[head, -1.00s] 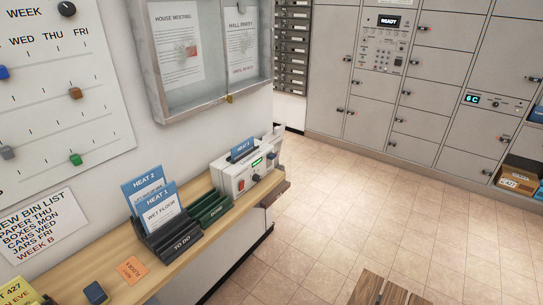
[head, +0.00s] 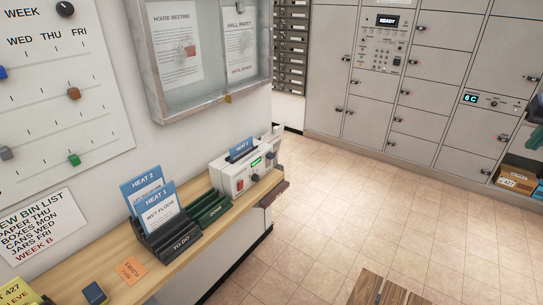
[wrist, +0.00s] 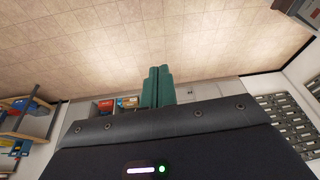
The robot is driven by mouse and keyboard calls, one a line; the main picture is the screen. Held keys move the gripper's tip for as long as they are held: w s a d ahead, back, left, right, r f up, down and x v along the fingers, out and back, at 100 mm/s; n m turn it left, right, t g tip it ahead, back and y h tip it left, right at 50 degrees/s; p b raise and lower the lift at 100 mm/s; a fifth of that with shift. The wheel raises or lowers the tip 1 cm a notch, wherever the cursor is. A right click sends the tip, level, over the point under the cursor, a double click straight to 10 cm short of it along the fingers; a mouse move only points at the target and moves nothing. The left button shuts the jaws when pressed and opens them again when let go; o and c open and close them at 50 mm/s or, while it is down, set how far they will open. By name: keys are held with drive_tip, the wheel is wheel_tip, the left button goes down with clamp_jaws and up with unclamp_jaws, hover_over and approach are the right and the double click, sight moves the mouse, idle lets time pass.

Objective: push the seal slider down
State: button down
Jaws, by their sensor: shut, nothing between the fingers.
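A white machine (head: 243,172) stands on the wooden counter, with a blue-topped card (head: 241,149) upright in its top slot. Its front has a small green display (head: 256,161), a red part (head: 240,185) and dark controls. I cannot tell which of these is the seal slider; it is too small to make out. My gripper (wrist: 158,72) shows in the wrist view as two teal fingers, shut together and empty, over the floor with lockers beyond. A dark teal shape at the right edge of the head view seems to be part of my arm, far from the machine.
A black TO DO rack (head: 172,238) with two cards and a green DONE rack (head: 209,208) stand left of the machine on the counter (head: 150,277). A glass notice case (head: 207,55) hangs above. A slatted bench (head: 385,290) is in front; the tiled floor (head: 330,210) is clear.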

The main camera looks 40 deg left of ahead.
drive_tip(key=w+a+r+n+g, duration=0.1)
drive_tip(key=w+a, duration=0.4)
drive_tip(key=a, duration=0.4)
drive_tip(key=w+a, duration=0.5)
drive_tip(key=a, duration=0.4)
drive_tip(key=w+a+f+n, duration=0.1)
drive_tip(key=a+f, duration=0.1)
drive_tip(key=a, duration=0.8)
drive_tip(key=w+a+f+n, duration=0.1)
drive_tip(key=w+a+f, duration=0.1)
drive_tip(key=a, duration=0.8)
drive_tip(key=n+g, duration=0.2)
approach(271, 155)
drive_tip(key=shift+s+a+r, duration=0.1)
drive_tip(key=shift+s+r, duration=0.1)
drive_tip(key=shift+r, duration=0.1)
drive_tip(key=shift+f, duration=0.2)
drive_tip(key=shift+w+a+f, duration=0.1)
drive_tip(key=shift+w+f, duration=0.05)
drive_tip(key=shift+f, duration=1.5)
drive_tip(key=shift+w+a+f, duration=0.1)
drive_tip(key=shift+w+f, duration=0.05)
drive_tip(key=shift+f, duration=1.45)
drive_tip(key=shift+f, duration=0.1)
